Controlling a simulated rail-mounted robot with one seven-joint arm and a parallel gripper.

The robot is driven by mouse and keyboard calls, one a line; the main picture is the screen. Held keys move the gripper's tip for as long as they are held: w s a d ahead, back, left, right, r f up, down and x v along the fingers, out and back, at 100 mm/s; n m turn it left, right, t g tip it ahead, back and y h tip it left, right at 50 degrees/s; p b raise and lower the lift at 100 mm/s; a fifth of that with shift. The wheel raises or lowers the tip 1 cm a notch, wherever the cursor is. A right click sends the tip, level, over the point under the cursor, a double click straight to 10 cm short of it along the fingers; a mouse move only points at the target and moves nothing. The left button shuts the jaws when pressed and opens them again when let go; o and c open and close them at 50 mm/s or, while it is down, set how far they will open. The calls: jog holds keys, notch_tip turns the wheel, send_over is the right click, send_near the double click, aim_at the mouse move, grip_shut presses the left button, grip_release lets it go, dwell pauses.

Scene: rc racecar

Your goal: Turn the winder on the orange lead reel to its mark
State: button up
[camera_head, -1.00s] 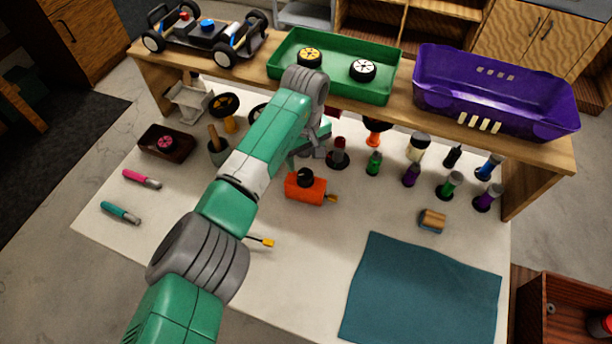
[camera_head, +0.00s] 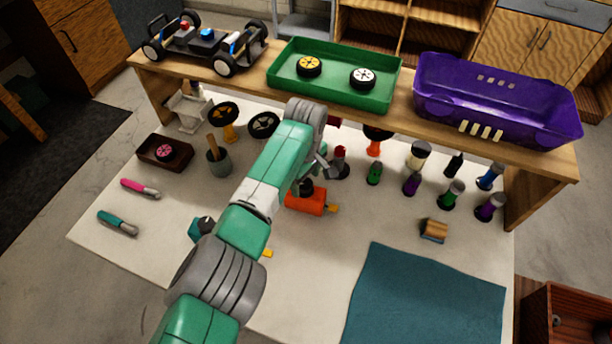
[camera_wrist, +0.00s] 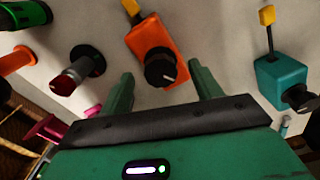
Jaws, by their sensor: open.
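The orange lead reel (camera_head: 304,201) sits on the white work mat near the middle of the table in the head view, partly hidden by my arm. In the wrist view, the orange reel (camera_wrist: 157,42) has a yellow tab at one end and a black round winder (camera_wrist: 160,69) with a pale line on it. My gripper (camera_wrist: 158,80) is open, with its two green fingers on either side of the winder in that view and a gap to each side. I cannot tell its height over the winder. In the head view the fingers are mostly hidden behind my arm.
A teal reel (camera_wrist: 281,80) with a black knob lies to the right in the wrist view. A dark-red-topped stand (camera_wrist: 76,73) is close on the left. Several paint bottles (camera_head: 450,193) stand right of the orange reel, below the wooden shelf (camera_head: 405,110). A teal cloth (camera_head: 425,295) lies front right.

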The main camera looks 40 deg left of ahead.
jog(key=shift+r+n+p, duration=0.15)
jog(key=shift+n+p, duration=0.65)
jog(key=shift+n, duration=0.2)
jog(key=shift+f+n, duration=0.25)
jog(key=shift+n, duration=0.75)
jog(key=n+p, duration=0.1)
jog(key=n, duration=0.2)
jog(key=n+p, duration=0.1)
jog(key=n, duration=0.8)
jog(key=c, duration=1.1)
